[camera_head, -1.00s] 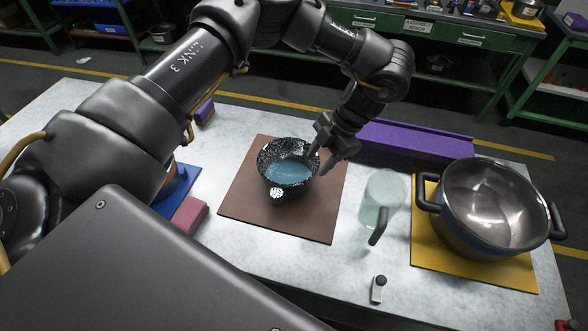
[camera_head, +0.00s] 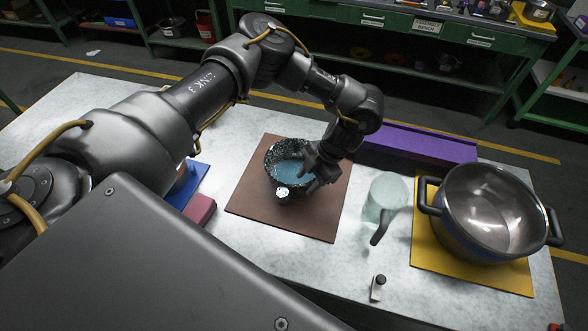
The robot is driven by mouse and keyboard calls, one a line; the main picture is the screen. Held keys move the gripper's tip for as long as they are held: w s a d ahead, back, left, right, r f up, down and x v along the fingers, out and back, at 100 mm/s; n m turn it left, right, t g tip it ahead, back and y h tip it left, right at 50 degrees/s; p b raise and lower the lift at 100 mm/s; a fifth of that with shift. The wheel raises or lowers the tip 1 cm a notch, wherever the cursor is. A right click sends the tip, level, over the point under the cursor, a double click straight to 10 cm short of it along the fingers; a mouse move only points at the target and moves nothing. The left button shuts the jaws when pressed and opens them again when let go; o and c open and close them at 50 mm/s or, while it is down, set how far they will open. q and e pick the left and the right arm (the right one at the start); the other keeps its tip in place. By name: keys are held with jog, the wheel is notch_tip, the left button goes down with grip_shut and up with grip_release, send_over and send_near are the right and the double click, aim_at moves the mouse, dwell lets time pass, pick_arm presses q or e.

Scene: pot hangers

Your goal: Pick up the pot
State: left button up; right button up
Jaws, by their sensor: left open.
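A black speckled pot (camera_head: 283,164) with a blue inside sits on the brown mat (camera_head: 245,199) in the middle of the table. A small round white piece shows at its near side. My left gripper (camera_head: 313,182) is open at the right side of this pot, over or beside its rim. It hides part of that rim, and I cannot tell whether it touches. A larger steel pot (camera_head: 487,205) with two dark handles stands on the yellow mat (camera_head: 470,272) at the right. My right gripper is out of view.
A clear glass jug (camera_head: 386,194) with a dark handle stands between the two mats. A small dark-topped item (camera_head: 378,287) is near the front edge. A purple box (camera_head: 418,143) lies at the back. A red block (camera_head: 200,211) and a blue mat (camera_head: 190,186) are left.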

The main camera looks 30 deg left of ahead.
pick_arm(q)
jog(key=shift+x, duration=0.9)
jog(key=shift+c, duration=0.3)
grip_shut()
dwell(0.4)
